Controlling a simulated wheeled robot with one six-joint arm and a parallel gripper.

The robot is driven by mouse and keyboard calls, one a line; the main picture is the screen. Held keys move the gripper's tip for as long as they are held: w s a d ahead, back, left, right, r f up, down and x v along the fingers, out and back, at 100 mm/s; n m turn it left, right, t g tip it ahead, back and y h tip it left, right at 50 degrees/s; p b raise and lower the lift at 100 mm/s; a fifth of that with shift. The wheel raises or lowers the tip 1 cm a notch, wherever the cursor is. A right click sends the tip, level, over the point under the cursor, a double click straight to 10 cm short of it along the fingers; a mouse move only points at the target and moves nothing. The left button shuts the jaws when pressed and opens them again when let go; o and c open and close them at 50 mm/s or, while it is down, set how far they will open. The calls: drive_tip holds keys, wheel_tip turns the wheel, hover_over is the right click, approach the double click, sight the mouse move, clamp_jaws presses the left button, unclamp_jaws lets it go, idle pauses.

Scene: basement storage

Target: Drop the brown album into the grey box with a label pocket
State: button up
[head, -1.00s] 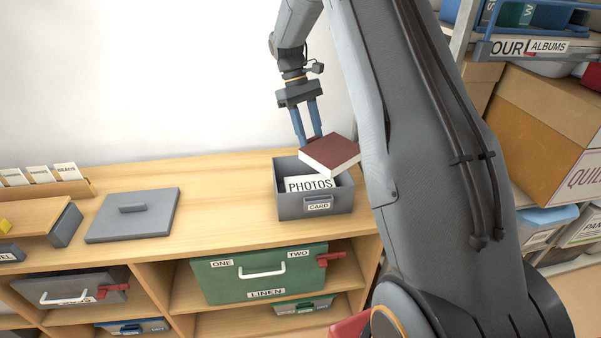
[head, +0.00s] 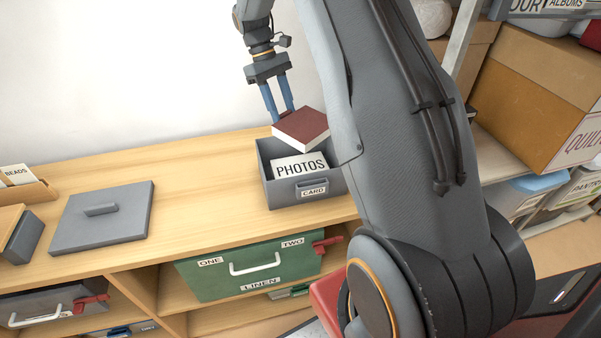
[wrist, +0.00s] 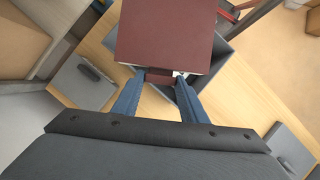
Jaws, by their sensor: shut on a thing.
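The brown album (head: 301,127) is dark red-brown with pale page edges. My gripper (head: 280,113) is shut on it by one edge and holds it tilted above the open grey box (head: 311,192). The box stands on the wooden cabinet top, with a CARD label in its front pocket. A white PHOTOS card (head: 300,166) shows inside it. In the wrist view, my blue fingers (wrist: 160,85) grip the near edge of the album (wrist: 165,35), which covers much of the grey box (wrist: 232,68).
A grey lid (head: 103,217) lies flat on the cabinet top, left of the box, with clear wood between. A green LINEN box (head: 249,268) sits on the shelf below. Cardboard boxes (head: 530,97) stand on shelving at right.

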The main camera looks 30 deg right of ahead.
drive_tip(key=shift+f, duration=0.75)
drive_tip(key=o, duration=1)
drive_tip(key=shift+o, duration=0.2)
drive_tip(key=b+v, duration=0.3)
drive_tip(key=v, duration=0.5)
drive_tip(key=shift+s, duration=0.15)
drive_tip(key=s+a+f+m+t, duration=0.1)
drive_tip(key=s+a+f+t, duration=0.1)
drive_tip(key=s, duration=0.6)
drive_tip(key=s+a+f+m+t+y+b, duration=0.1)
drive_tip(key=s+a+f, duration=0.3)
drive_tip(key=s, duration=0.5)
drive_tip(key=s+a+f+m+t+b, duration=0.1)
drive_tip(key=s+a+f, duration=0.3)
drive_tip(key=s, duration=0.5)
drive_tip(key=shift+a+m+t+y, duration=0.3)
drive_tip(key=shift+a+m+t, duration=0.2)
drive_tip(key=shift+t, duration=0.4)
